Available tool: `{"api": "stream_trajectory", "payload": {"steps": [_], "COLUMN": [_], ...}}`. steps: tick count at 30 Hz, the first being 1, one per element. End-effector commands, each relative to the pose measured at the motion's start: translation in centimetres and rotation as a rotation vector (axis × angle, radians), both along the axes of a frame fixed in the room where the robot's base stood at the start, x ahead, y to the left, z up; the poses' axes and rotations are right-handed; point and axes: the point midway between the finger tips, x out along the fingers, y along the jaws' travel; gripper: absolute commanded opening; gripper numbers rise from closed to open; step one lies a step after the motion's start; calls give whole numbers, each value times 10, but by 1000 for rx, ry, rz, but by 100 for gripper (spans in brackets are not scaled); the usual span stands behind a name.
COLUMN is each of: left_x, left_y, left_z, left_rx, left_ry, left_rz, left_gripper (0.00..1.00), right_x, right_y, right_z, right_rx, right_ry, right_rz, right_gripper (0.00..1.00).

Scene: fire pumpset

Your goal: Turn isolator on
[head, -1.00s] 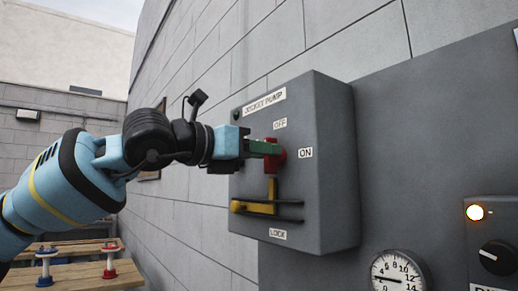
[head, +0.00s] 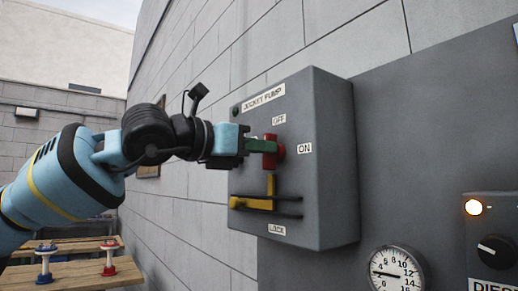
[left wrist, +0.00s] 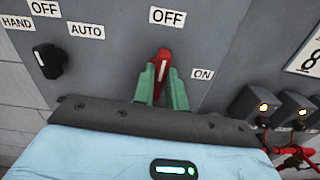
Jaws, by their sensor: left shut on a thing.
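The isolator is a red rotary handle (head: 270,151) on the front of a grey box (head: 330,200) labelled JOCKEY PUMP. The handle stands upright towards the OFF label (head: 279,119); the ON label (head: 305,148) is to its right. My left gripper (head: 262,146) comes from the left and is shut on the handle. In the left wrist view, the green fingertips (left wrist: 162,88) sit on both sides of the red handle (left wrist: 162,64), whose white line points to OFF (left wrist: 167,17). The fingers partly hide the handle. My right gripper is not in view.
A yellow lever (head: 255,203) with a LOCK label is below the handle. A black HAND/OFF/AUTO knob (left wrist: 47,61) is at left in the wrist view. A gauge (head: 396,270) and a lit panel (head: 490,235) are lower right. A grey block wall is behind.

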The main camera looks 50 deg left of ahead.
Motion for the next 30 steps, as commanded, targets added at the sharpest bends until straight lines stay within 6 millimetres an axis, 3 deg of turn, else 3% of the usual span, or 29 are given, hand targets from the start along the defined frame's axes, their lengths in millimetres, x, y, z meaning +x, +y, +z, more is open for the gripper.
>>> {"api": "stream_trajectory", "payload": {"steps": [13,30], "left_x": [0,0], "left_y": [-3,-5], "left_z": [-2,-4], "left_rx": [367,906], "left_ry": [-31,-76], "left_rz": [1,1], "left_gripper": [0,0], "right_x": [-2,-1], "right_y": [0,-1], "right_z": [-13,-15], "right_rx": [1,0], "right_ry": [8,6], "right_rz": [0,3], "right_gripper": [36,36]}}
